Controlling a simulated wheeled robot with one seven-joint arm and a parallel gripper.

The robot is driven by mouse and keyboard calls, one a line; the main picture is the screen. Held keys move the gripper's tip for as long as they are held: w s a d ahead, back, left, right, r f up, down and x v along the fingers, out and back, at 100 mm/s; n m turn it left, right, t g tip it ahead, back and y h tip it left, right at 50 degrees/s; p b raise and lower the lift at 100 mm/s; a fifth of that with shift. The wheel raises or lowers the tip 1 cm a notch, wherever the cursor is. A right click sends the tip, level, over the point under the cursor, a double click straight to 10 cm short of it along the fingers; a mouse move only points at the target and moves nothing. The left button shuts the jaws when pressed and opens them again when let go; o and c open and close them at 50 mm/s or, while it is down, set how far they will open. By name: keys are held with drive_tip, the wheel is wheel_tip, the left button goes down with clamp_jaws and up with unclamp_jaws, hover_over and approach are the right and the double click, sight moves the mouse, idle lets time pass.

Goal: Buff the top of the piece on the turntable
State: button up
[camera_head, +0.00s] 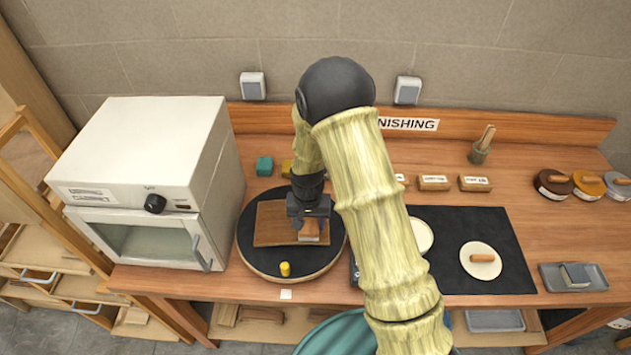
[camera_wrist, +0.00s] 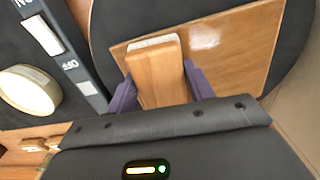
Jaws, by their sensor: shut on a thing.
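The piece is a brown wooden panel (camera_head: 270,224) lying on the round black turntable (camera_head: 255,262). It also shows in the wrist view (camera_wrist: 235,50), with a glossy bright spot on its top. My gripper (camera_head: 309,212) is over the right part of the panel. In the wrist view its two purple fingers (camera_wrist: 160,88) are shut on a wooden block (camera_wrist: 158,66) with a pale pad along its far edge. The block (camera_head: 311,229) is at the panel's top, but I cannot tell whether the pad touches it. My arm hides part of the bench right of the turntable.
A yellow peg (camera_head: 285,268) stands on the turntable's front rim. A white oven (camera_head: 150,170) stands close on the left. A black mat (camera_head: 480,235) holds a pale disc with a wooden handle (camera_head: 481,259). A grey tray (camera_head: 573,277) and round tins (camera_head: 554,184) are farther right.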

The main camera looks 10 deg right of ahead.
drive_tip(key=d, duration=0.3)
drive_tip(key=shift+d+f, duration=0.1)
drive_tip(key=shift+d, duration=0.05)
wheel_tip(320, 180, up, 3)
drive_tip(key=shift+p, duration=0.7)
drive_tip(key=shift+r+p, duration=0.5)
drive_tip(key=shift+r, duration=0.25)
wheel_tip(320, 180, up, 4)
drive_tip(key=p, duration=0.2)
drive_tip(key=shift+f+p, duration=0.1)
drive_tip(key=shift+p, duration=0.25)
drive_tip(key=shift+f, duration=0.1)
